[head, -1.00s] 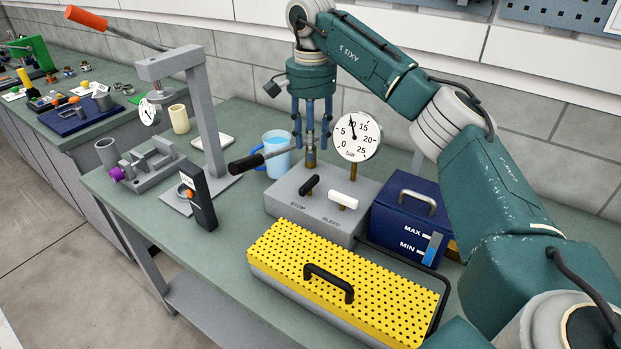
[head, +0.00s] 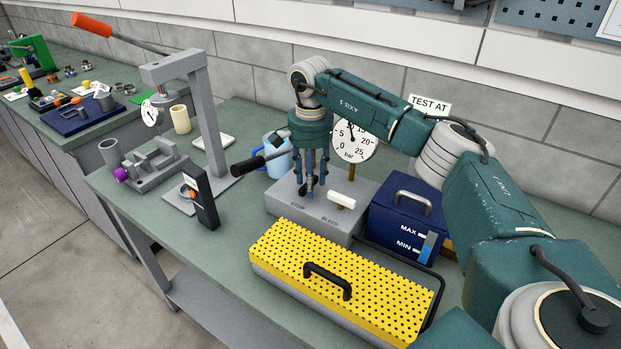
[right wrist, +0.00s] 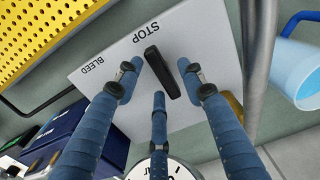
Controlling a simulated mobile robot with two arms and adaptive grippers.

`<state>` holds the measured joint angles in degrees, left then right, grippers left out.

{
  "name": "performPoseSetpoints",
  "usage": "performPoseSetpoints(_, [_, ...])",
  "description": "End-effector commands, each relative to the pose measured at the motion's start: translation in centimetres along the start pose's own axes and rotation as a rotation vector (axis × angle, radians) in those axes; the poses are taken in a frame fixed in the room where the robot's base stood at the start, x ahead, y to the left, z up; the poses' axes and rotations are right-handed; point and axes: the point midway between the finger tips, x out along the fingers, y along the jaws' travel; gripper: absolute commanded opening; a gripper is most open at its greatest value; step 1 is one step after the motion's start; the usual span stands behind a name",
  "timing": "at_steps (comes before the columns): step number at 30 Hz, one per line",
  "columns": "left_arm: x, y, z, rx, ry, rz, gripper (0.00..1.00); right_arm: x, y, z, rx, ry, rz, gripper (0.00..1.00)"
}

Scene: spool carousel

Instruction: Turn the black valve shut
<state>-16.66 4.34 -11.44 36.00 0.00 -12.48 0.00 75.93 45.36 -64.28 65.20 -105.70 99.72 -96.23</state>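The black valve (right wrist: 158,70) is a short black lever on top of the grey box (right wrist: 195,50), beside the word STOP. My right gripper (head: 308,192) points down over it from above. In the right wrist view its blue fingers (right wrist: 158,88) are spread open around the lever, with gaps between; I cannot tell whether any finger touches it. In the head view the fingers hide most of the black valve. The white valve (head: 342,202) stands to its right, near the word BLEED. My left gripper is not in view.
A pressure gauge (head: 355,140) rises behind the valves. A black-gripped lever (head: 248,167) and a blue mug (head: 279,160) are left of my fingers. A blue tank (head: 405,215) stands right, a yellow perforated cover (head: 335,280) in front.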

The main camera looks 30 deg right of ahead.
Motion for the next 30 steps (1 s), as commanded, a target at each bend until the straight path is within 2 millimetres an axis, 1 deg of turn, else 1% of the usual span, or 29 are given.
performPoseSetpoints(1, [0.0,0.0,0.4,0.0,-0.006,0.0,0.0,0.0,0.0,0.0,0.0,0.0,0.0,0.38])
performPoseSetpoints(3, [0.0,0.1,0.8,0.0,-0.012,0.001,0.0,0.0,0.0,0.0,0.0,0.0,0.0,0.24])
performPoseSetpoints(5, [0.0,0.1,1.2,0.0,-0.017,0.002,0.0,0.0,0.0,0.0,0.0,0.0,0.0,0.12])
performPoseSetpoints(6, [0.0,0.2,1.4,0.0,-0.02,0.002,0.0,0.0,0.0,0.0,0.0,0.0,0.0,0.04])
performPoseSetpoints(7, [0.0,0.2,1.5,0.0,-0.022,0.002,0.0,0.0,0.0,0.0,0.0,0.0,0.0,0.0])
performPoseSetpoints(14, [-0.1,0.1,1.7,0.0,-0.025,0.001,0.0,-0.1,0.0,0.0,0.008,-0.001,0.0,0.0])
performPoseSetpoints(20, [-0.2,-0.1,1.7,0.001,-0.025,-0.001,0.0,-0.1,0.0,0.1,0.068,-0.001,0.0,0.0])
performPoseSetpoints(26, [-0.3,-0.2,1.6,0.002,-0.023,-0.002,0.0,-0.1,-0.1,0.1,0.2,-0.002,-0.001,0.0])
performPoseSetpoints(30, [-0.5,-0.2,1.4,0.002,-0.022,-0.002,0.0,-0.2,-0.1,0.2,0.326,-0.002,-0.002,0.0])
